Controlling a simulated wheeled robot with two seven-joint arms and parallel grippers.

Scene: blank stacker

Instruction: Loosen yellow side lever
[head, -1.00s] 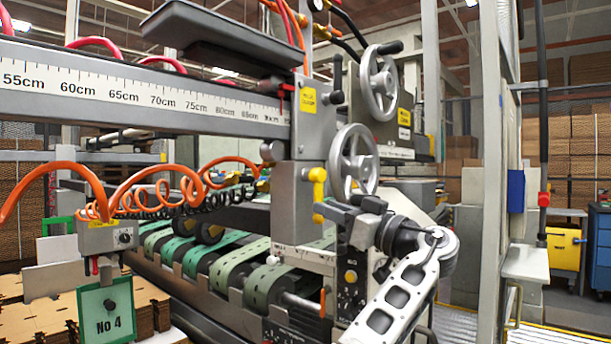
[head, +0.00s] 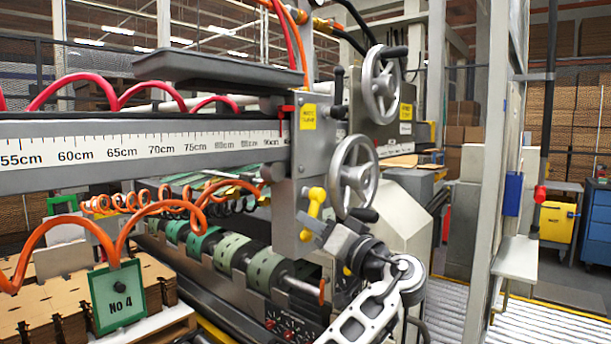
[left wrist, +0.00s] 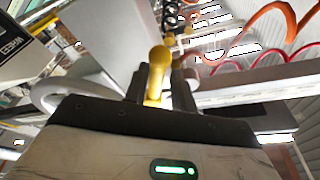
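The yellow side lever (head: 314,204) sits on the grey block at the end of the ruler beam. It leans, with its upper end to the right. My left gripper (head: 311,227) is at the lever, reaching in from the right. In the left wrist view the lever (left wrist: 157,72) stands between the two dark fingers (left wrist: 160,92), which are close together on both sides of it, and they look shut on it. The fingers hide part of the lever. My right gripper is in neither view.
Two grey handwheels (head: 352,178) and (head: 382,85) stand close above and right of the lever. The ruler beam (head: 150,148) runs left. Orange coiled hoses (head: 125,230) hang at left near the green No 4 sign (head: 117,298). A grey post (head: 490,180) stands at right.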

